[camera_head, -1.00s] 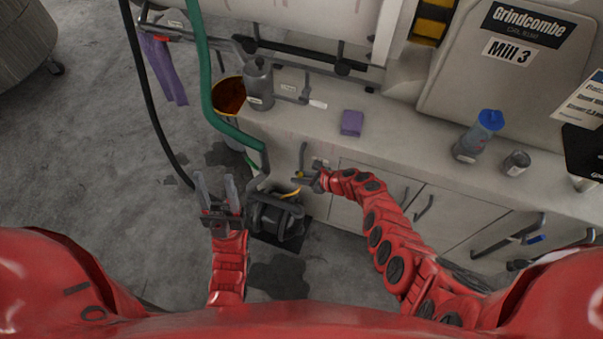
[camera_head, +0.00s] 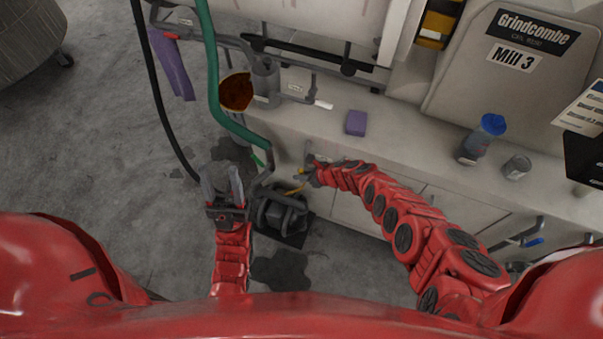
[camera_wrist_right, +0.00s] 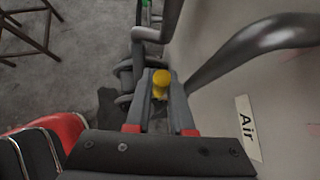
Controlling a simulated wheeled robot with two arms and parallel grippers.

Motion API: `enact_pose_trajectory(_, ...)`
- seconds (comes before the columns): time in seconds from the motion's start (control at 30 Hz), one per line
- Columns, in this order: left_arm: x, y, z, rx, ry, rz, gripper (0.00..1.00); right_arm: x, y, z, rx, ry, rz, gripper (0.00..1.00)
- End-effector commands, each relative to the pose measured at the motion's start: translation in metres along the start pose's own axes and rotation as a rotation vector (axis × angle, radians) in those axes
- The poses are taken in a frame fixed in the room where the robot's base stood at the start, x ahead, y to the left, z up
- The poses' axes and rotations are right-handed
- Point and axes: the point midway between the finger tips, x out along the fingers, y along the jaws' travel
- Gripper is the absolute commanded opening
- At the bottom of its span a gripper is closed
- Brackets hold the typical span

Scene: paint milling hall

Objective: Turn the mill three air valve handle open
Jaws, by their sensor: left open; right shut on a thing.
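The mill three air valve handle shows as a yellow piece (camera_wrist_right: 160,82) between my right gripper's fingers in the right wrist view. An "Air" label (camera_wrist_right: 248,128) is on the pale panel beside it. My right gripper (camera_wrist_right: 161,92) is shut on the handle. In the head view, my right gripper (camera_head: 308,172) is at the cabinet's left end, with a small bit of yellow at its tips. The valve body is mostly hidden by the fingers. My left gripper (camera_head: 222,188) is open and empty, left of the dark pump unit (camera_head: 283,215).
A grey pipe (camera_wrist_right: 240,50) curves close to the right gripper. A green hose (camera_head: 213,70) and black hose (camera_head: 155,95) hang at left. A bucket (camera_head: 236,92), purple sponge (camera_head: 356,123) and blue-capped bottle (camera_head: 481,140) stand nearby.

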Motion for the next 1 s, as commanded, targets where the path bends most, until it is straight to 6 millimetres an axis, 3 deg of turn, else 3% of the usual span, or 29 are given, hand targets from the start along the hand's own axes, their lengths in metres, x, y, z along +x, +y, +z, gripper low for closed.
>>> enact_pose_trajectory(0.27,0.000,0.000,0.000,0.000,0.000,0.000,0.50,0.000,0.000,0.001,-0.001,-0.001,0.000,0.00)
enact_pose_trajectory(0.3,0.000,0.000,0.000,0.000,0.000,0.000,0.50,0.000,0.000,0.001,-0.001,-0.001,0.000,0.24)
enact_pose_trajectory(0.47,0.000,0.000,0.000,0.000,0.000,0.000,0.50,0.000,0.000,0.001,0.000,-0.001,0.000,0.51)
enact_pose_trajectory(0.77,0.002,0.000,0.000,0.000,0.000,0.000,0.50,-0.002,0.000,0.001,0.001,0.000,0.000,0.51)
enact_pose_trajectory(1.0,0.026,-0.001,-0.004,0.000,0.000,0.000,0.50,-0.029,-0.001,0.004,0.007,0.000,-0.001,0.51)
